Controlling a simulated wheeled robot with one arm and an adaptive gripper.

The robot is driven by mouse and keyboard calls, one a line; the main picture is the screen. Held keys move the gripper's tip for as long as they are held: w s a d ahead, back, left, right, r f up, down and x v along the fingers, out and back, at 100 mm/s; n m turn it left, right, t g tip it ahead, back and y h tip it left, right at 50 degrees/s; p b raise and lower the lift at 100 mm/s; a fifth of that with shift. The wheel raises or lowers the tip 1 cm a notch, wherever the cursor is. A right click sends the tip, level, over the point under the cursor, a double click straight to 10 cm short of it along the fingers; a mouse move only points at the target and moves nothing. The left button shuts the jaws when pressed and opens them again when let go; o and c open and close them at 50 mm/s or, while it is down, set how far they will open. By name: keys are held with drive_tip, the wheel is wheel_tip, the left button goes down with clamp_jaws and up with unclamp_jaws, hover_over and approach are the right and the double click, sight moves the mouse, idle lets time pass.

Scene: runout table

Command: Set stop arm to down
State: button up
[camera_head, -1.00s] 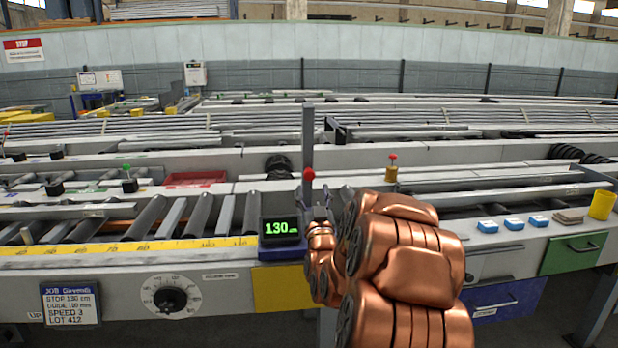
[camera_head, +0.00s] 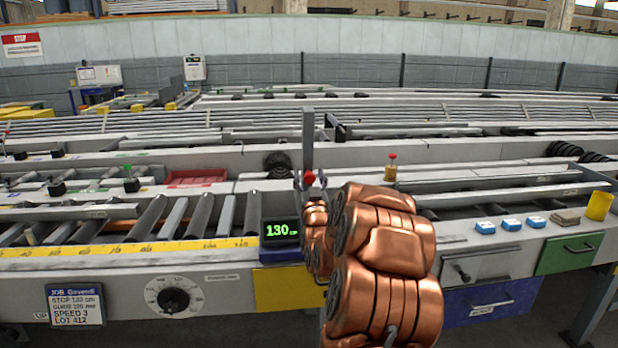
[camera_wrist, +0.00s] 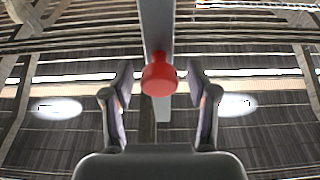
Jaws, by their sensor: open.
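The stop arm (camera_head: 308,138) is a grey upright bar with a red knob (camera_head: 309,178) on it. It stands upright behind the digital display (camera_head: 280,231), which reads 130. In the wrist view the grey bar (camera_wrist: 157,25) runs up from the red knob (camera_wrist: 159,76). My gripper (camera_head: 310,180) is open, with one finger on each side of the knob. In the wrist view the gripper (camera_wrist: 159,85) shows a gap between each finger and the knob. My copper arm hides part of the table right of the display.
A yellow scale (camera_head: 130,248) runs along the rollers on the left. A dial (camera_head: 173,299) and a job card (camera_head: 76,304) are on the front panel. Blue blocks (camera_head: 511,224) and a yellow cup (camera_head: 599,206) stand at the right. A brass post with a red top (camera_head: 390,168) stands behind my arm.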

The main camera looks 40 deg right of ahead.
drive_tip(key=shift+c, duration=0.3)
clamp_jaws()
idle(0.3)
